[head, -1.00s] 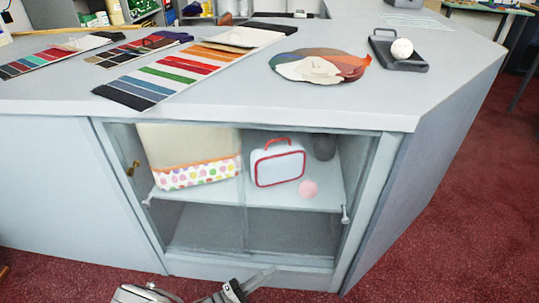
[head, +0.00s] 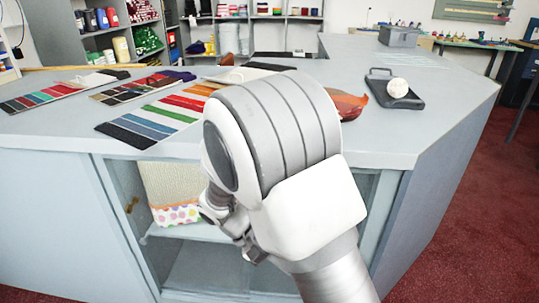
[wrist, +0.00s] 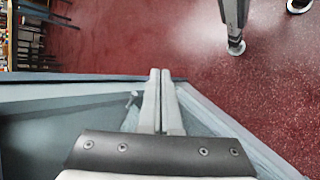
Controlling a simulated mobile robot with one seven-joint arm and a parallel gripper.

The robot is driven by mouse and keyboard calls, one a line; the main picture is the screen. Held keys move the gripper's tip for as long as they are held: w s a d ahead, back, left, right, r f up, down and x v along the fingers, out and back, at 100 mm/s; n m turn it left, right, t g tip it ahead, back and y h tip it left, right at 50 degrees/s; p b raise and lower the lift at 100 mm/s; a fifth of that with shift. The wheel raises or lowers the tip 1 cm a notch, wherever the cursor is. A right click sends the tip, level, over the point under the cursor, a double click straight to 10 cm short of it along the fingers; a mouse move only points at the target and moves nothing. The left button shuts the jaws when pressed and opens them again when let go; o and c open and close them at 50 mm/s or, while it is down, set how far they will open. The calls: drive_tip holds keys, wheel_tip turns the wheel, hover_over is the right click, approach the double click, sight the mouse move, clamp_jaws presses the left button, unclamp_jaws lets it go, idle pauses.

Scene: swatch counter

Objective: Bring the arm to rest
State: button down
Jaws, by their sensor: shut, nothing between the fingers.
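My arm rises from the bottom of the head view and bends in front of the counter, its large white joint filling the middle of the picture. My gripper (wrist: 160,72) shows in the wrist view with its two fingers together and empty. Beyond the fingertips lie the edge of the blue-grey cabinet and the red carpet (wrist: 180,40). In the head view the arm's own links largely hide the gripper, so its distance from the cabinet front is hard to tell.
The grey counter (head: 50,128) carries swatch cards (head: 165,118) and a black tray (head: 410,100) with a white ball (head: 397,88). A polka-dot fabric bin (head: 178,212) stands on the cabinet's shelf. Red carpet (head: 445,235) is clear at the right.

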drive_tip(key=s+d+r+m+t+y, duration=0.1)
drive_tip(key=s+d+r+t+y, duration=0.35)
drive_tip(key=r, duration=0.55)
drive_tip(key=s+d+r+m+t+y, duration=0.2)
drive_tip(key=s+d+r+t+y, duration=0.15)
drive_tip(key=s+r, duration=0.4)
wheel_tip(320, 180, up, 27)
drive_tip(key=w+p, duration=0.1)
drive_tip(key=p, duration=2.3)
drive_tip(key=shift+d+f+y+p, duration=0.2)
drive_tip(key=shift+d+y+p, duration=0.1)
drive_tip(key=shift+y, duration=0.1)
drive_tip(key=shift+w+a, duration=0.1)
